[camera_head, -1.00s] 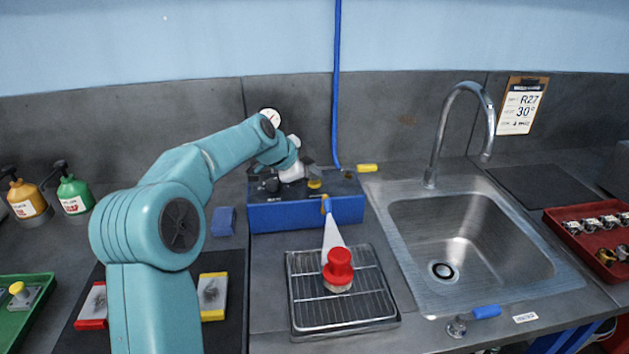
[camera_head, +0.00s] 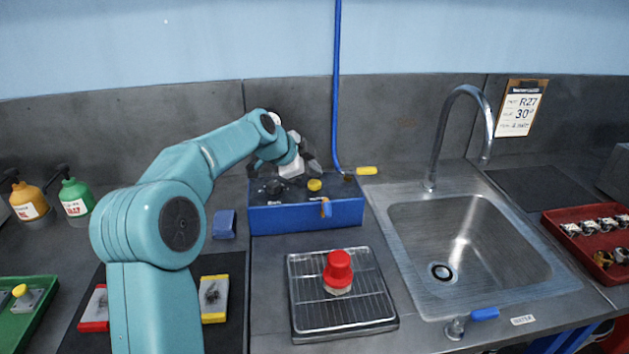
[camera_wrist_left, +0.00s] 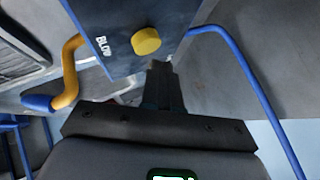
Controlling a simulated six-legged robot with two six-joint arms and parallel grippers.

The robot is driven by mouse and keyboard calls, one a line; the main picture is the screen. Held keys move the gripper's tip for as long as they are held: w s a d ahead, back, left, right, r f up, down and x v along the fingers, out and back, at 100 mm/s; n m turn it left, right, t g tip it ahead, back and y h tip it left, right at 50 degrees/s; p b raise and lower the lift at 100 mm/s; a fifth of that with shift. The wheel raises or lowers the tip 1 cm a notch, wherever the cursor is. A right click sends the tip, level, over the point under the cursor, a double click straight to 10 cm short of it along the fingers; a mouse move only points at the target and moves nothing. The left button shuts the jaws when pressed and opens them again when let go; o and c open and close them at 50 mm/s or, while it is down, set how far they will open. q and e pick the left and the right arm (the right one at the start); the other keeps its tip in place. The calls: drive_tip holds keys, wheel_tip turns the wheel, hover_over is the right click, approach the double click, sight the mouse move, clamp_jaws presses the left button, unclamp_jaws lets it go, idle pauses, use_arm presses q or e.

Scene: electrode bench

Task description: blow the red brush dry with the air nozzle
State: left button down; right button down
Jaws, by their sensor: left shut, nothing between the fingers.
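The red brush (camera_head: 338,270) stands on the wire rack (camera_head: 365,312), red handle up and pale bristles down. The air nozzle (camera_head: 326,207) is a small orange tube on the front of the blue box (camera_head: 275,219), facing the rack; no white jet shows from it. In the left wrist view the nozzle (camera_wrist_left: 70,75) is orange with a blue tip. A yellow button (camera_head: 315,185) sits on the box top; in the wrist view the button (camera_wrist_left: 146,41) is beside the word BLOW. My left gripper (camera_wrist_left: 160,66) is shut and empty close to the button, apart from it. My right gripper is not in view.
A sink (camera_head: 470,240) with a tall faucet lies to the right. A blue hose (camera_head: 336,90) runs up the wall behind the box. A blue sponge (camera_head: 224,224) lies left of the box. A red tray (camera_head: 590,258) is at the far right, a green tray (camera_head: 40,308) at the far left.

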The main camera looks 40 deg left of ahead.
sight(312, 184)
use_arm(q)
wheel_tip(312, 184, up, 5)
drive_tip(key=p, duration=0.3)
drive_tip(key=shift+p, duration=0.3)
idle(0.9)
